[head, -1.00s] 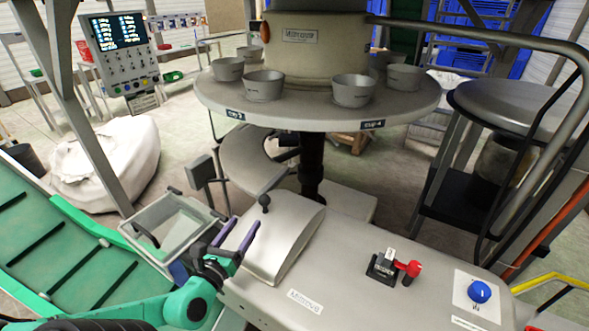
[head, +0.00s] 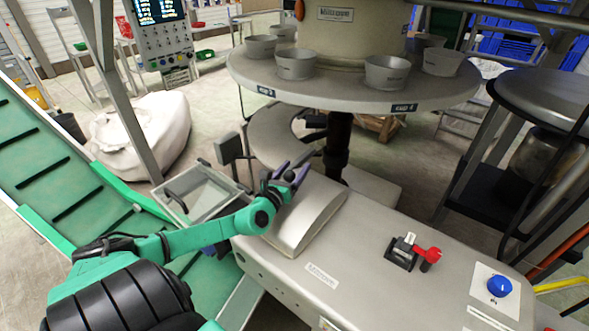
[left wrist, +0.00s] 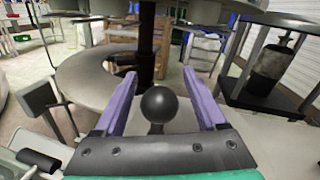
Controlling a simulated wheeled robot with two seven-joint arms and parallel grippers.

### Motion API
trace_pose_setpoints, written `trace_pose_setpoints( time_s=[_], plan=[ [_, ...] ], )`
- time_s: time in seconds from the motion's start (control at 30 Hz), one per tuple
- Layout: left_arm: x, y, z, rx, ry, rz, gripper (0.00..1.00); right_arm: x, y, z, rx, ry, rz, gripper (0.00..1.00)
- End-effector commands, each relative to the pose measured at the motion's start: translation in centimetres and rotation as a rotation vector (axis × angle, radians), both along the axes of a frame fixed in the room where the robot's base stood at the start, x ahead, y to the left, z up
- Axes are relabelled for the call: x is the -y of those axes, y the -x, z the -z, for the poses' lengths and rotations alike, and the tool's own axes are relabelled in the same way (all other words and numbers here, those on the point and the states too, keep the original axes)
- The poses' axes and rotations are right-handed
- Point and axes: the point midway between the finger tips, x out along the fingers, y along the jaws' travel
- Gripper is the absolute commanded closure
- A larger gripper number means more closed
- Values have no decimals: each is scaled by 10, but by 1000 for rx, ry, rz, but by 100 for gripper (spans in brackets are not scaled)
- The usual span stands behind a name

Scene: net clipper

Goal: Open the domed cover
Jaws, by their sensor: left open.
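The domed cover (head: 312,218) is a curved pale grey metal lid lying down on the machine's top. Its black ball knob (left wrist: 159,104) shows in the left wrist view, between the two purple fingers of my left gripper (left wrist: 160,78). The gripper is open, with a gap on both sides of the knob. In the head view my left gripper (head: 292,172) is at the cover's far left end and hides the knob. My right gripper is not in view.
A round table (head: 350,94) with several grey cups stands behind the cover. A red-handled switch (head: 428,256) and a blue button (head: 499,286) are on the machine's top at right. A clear-walled bin (head: 205,195) and a green conveyor (head: 45,170) are at left.

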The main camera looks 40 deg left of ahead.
Motion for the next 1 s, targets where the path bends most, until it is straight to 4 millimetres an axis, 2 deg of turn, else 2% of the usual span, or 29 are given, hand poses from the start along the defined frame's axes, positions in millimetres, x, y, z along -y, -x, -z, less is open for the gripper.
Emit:
trace_pose_setpoints(
  time_s=[0.2, 0.27, 0.4, 1.0],
  plan=[
    [0, -1, 0, 0, 0, 0, 27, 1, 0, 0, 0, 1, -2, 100],
    [0, -1, 0, 0, 0, 0, 46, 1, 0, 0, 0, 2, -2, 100],
    [0, 0, 0, 0, 0, 0, 99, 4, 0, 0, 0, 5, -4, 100],
    [0, 0, 0, 1, 0, 0, 100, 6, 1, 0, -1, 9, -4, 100]
  ],
)
